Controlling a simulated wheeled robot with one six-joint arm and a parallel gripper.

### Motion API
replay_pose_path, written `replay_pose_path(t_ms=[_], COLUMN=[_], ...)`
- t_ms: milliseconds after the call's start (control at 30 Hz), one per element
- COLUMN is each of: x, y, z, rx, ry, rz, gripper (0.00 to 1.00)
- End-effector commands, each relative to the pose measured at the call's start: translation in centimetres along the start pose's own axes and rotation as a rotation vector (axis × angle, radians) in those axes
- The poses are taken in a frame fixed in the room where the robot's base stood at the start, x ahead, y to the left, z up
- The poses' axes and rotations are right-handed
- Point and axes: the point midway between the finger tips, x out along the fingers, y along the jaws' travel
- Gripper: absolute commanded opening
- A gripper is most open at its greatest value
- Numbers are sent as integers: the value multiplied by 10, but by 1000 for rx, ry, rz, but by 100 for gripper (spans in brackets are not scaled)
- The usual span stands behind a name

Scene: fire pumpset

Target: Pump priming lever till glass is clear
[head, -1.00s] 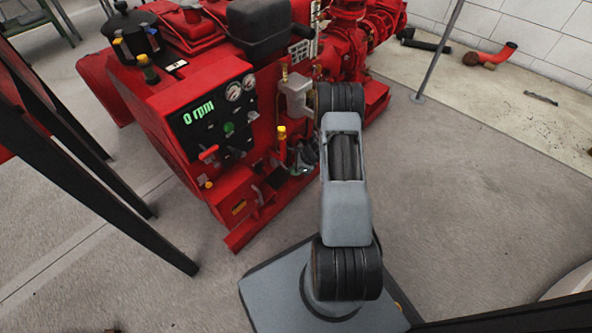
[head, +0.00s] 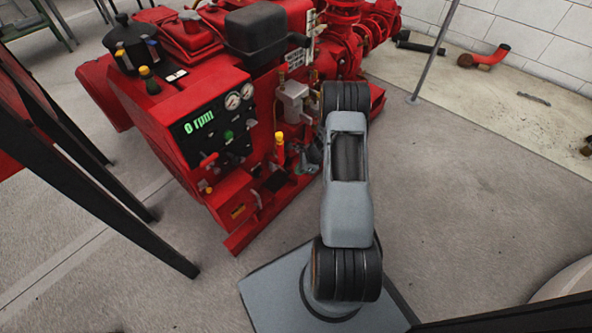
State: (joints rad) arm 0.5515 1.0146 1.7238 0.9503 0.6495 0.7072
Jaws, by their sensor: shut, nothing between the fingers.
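The red pumpset (head: 175,110) fills the upper left and middle of the head view. A small post with a yellow top (head: 280,143) stands at its near right side. I cannot tell whether this is the priming lever. A pale grey box-shaped fitting (head: 295,100) is mounted just above it. I cannot make out the glass or its contents. My arm rises in front of the pumpset's right end. Its upper joint covers what lies behind. Small grey and dark parts beside the arm are too unclear to name. I cannot make out my gripper's fingers.
The control panel (head: 215,125) reads 0 rpm in green, with two round gauges above. Dark slanted posts (head: 95,170) stand at left. A thin grey pole (head: 436,50) stands at right. A red pipe elbow (head: 485,57) lies by the white wall.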

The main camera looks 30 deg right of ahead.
Motion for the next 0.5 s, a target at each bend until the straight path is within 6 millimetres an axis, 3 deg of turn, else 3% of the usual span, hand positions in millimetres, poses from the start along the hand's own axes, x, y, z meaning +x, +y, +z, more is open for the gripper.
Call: replay_pose_path(t_ms=[33, 300, 500], x=[-14, -67, -93], y=[0, 4, 7], z=[0, -8, -13], rx=[-2, 0, 1], ry=[1, 1, 0], rz=[0, -3, -2], gripper=[0, 0, 0])
